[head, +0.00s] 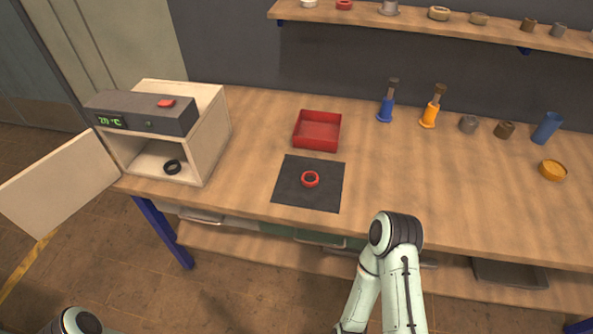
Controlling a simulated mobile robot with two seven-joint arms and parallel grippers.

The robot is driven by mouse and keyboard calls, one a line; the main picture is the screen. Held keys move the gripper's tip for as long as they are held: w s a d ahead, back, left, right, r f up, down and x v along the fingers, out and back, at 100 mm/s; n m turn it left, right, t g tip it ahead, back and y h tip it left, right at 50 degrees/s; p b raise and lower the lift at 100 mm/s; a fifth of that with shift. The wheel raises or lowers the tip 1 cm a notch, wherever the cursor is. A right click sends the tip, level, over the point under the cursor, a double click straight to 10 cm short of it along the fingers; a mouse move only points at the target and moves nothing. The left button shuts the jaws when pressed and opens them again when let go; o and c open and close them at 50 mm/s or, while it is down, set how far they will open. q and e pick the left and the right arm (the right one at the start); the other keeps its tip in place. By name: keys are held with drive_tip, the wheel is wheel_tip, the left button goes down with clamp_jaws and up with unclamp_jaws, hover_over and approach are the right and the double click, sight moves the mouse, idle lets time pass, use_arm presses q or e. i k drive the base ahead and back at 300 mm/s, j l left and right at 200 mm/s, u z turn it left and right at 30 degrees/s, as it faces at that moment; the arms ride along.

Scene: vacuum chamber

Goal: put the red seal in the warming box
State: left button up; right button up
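The red seal (310,179) is a small red ring lying flat on a black mat (294,194) near the table's front edge. The warming box (217,124) stands at the left end of the table, with its door (62,188) swung open to the left. A black ring (172,167) lies on its floor inside. Its dark control panel shows a green temperature readout. Parts of both my arms show at the bottom of the head view, but neither gripper is in view.
A red tray (317,131) stands behind the mat. Blue and orange tools (432,107), small cups and an orange dish (552,170) stand at the right. A shelf (460,29) with several rings and fittings, one ring red, runs above. The tabletop between the box and mat is clear.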

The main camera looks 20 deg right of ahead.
sight(156, 158)
drive_tip(key=i+j+z, duration=0.25)
drive_tip(key=z, duration=0.15)
drive_tip(key=i+j+z, duration=0.2)
drive_tip(key=z, duration=0.2)
drive_tip(key=j, duration=0.1)
